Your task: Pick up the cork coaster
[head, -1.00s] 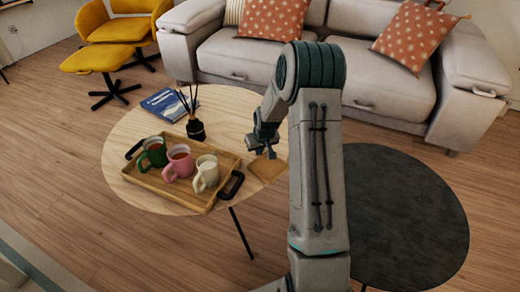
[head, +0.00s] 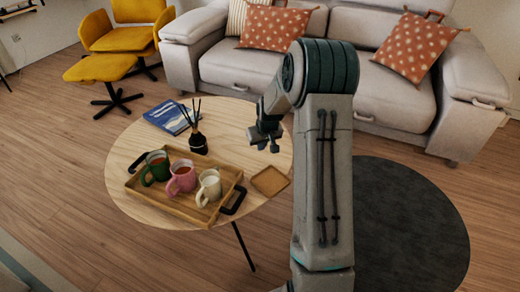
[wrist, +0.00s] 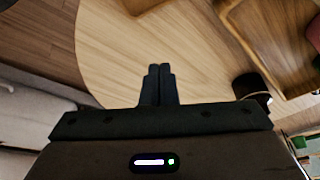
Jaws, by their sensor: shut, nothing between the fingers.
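The cork coaster (head: 270,181) is a flat tan square lying near the right edge of the round light-wood table (head: 136,134). Its edge seems to show at the top of the wrist view (wrist: 143,5). My gripper (head: 267,147) is above the table, on the sofa side of the coaster and apart from it. In the wrist view its two dark fingers (wrist: 158,70) are together with nothing between them.
A wooden tray (head: 160,205) with green, pink and cream mugs stands left of the coaster. A black reed diffuser (head: 198,143) and blue book (head: 168,116) are behind it.

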